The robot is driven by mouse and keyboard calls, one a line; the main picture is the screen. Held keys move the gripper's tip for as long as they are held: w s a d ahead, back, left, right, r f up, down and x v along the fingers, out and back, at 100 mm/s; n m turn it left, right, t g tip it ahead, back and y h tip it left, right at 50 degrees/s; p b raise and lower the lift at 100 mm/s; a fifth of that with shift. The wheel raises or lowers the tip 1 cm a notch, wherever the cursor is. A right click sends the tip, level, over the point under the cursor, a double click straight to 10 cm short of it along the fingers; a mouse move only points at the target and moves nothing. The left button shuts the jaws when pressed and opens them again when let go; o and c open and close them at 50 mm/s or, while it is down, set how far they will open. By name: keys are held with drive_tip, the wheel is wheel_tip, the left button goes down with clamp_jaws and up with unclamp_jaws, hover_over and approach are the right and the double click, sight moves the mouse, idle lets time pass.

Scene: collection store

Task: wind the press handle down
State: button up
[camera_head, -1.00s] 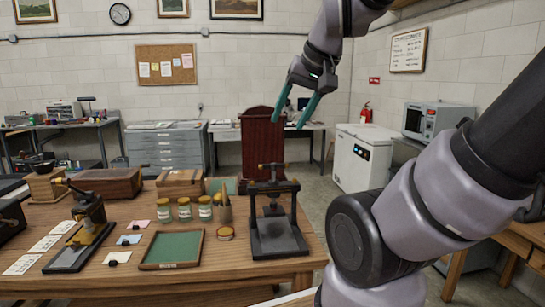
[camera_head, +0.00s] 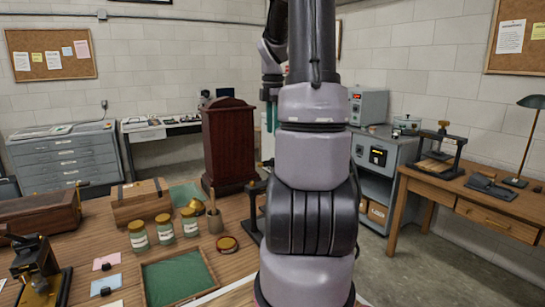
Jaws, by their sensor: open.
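My gripper (camera_head: 271,112) hangs fingers down behind my own arm, right of the dark red wooden cabinet. Its teal fingers show only in part, and it holds nothing that I can see. A black press (camera_head: 252,208) stands on the near table, mostly hidden behind my arm; its handle cannot be made out. A second black screw press (camera_head: 440,152) with a brass-coloured top handle stands on the right desk, in clear view and well away from my gripper. A smaller black and brass lever press (camera_head: 38,270) stands at the near table's left.
Jars (camera_head: 164,229), a green-lined tray (camera_head: 178,278), a wooden box (camera_head: 140,200) and the tall cabinet (camera_head: 229,145) crowd the near table. A lamp (camera_head: 530,120) stands on the right desk (camera_head: 450,195). Floor shows between the desk and my arm.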

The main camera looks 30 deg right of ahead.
wheel_tip(320, 180, down, 10)
idle(0.4)
clamp_jaws()
